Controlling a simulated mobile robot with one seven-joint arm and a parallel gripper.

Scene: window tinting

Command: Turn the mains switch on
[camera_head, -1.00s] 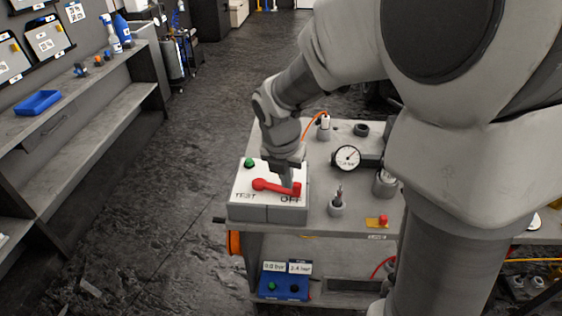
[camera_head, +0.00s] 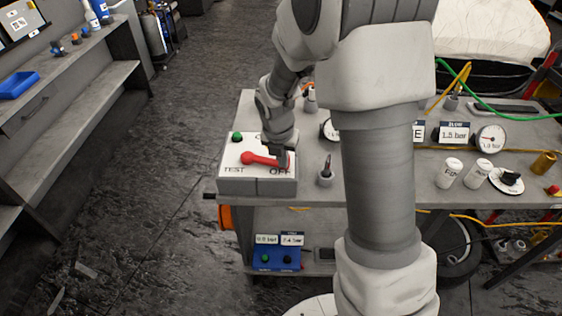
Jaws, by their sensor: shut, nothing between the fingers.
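The mains switch is a white box (camera_head: 233,171) at the left end of the bench, with a red lever (camera_head: 262,160) on its sloped face. The lever's round end is at left and its handle points right, by the "OFF" label. "TEST" shows at lower left, and another label behind is partly hidden by my arm. A green button or lamp (camera_head: 237,137) sits at the box's upper left. My gripper (camera_head: 284,160) is shut and empty, pointing down at the lever's right end. It looks very close to the handle; I cannot tell whether they touch.
The bench (camera_head: 310,190) carries a grey holder (camera_head: 326,178) right of the box, gauges, white cups (camera_head: 449,173) and a black knob (camera_head: 509,179). A blue unit (camera_head: 276,258) sits below. My arm hides the bench's middle.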

